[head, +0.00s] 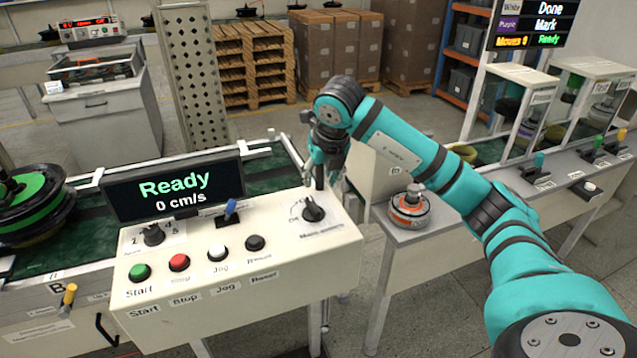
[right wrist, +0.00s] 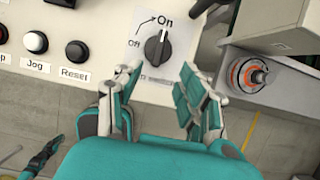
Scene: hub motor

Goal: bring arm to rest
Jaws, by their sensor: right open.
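My right arm reaches in from the lower right in the head view. Its right gripper (head: 322,178) hangs fingers-down over the right end of the control panel (head: 185,325), by the black rotary knob (head: 314,209). In the right wrist view the right gripper (right wrist: 160,78) is open, with an empty gap between its fingers. The knob (right wrist: 157,47) shows just beyond the fingertips, beside the Off and On labels. I see no contact with it. My left gripper does not show in the head view.
The Ready display (head: 172,190) stands on the panel's back left. Start, stop, jog and reset buttons line its front. An orange-ringed motor part (head: 409,208) sits on the bench to the right, beneath my forearm. A conveyor (head: 265,178) runs behind the panel.

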